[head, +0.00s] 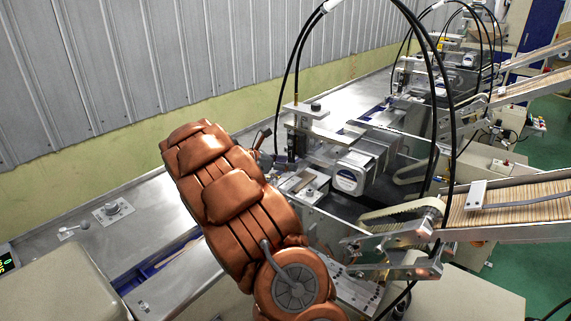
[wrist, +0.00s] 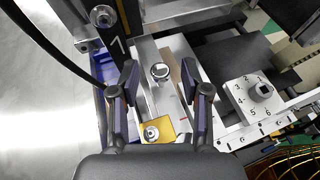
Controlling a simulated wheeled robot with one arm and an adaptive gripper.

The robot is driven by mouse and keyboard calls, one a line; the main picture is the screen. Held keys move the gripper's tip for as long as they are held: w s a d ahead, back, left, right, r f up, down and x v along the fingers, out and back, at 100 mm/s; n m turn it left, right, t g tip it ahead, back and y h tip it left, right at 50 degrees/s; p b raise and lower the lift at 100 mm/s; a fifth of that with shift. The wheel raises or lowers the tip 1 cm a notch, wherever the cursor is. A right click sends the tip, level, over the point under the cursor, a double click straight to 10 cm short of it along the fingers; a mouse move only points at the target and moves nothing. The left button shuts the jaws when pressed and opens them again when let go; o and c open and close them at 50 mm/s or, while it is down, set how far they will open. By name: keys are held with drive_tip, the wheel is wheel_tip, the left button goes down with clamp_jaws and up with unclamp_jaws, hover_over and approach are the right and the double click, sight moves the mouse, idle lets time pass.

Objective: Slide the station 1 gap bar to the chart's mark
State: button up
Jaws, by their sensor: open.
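In the wrist view, my gripper (wrist: 159,78) is open, with one finger on each side of a silver metal bar (wrist: 146,60) that carries a round bolt-like knob (wrist: 160,72). This looks like the gap bar, beside a plate marked "1" (wrist: 118,45). I cannot tell whether the fingers touch it. A yellow plate with a screw (wrist: 152,132) lies nearer, between the finger bases. In the head view, the nearest station (head: 310,185) is right of my copper-coloured arm, which hides most of the gripper. I cannot make out a chart or its mark.
A black cable (wrist: 50,45) crosses at upper left. In the head view, black hoses (head: 436,90) arch over the station and a stick-filled chute (head: 510,205) slopes in from the right.

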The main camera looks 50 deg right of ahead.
drive_tip(key=v, duration=1.2)
idle(0.3)
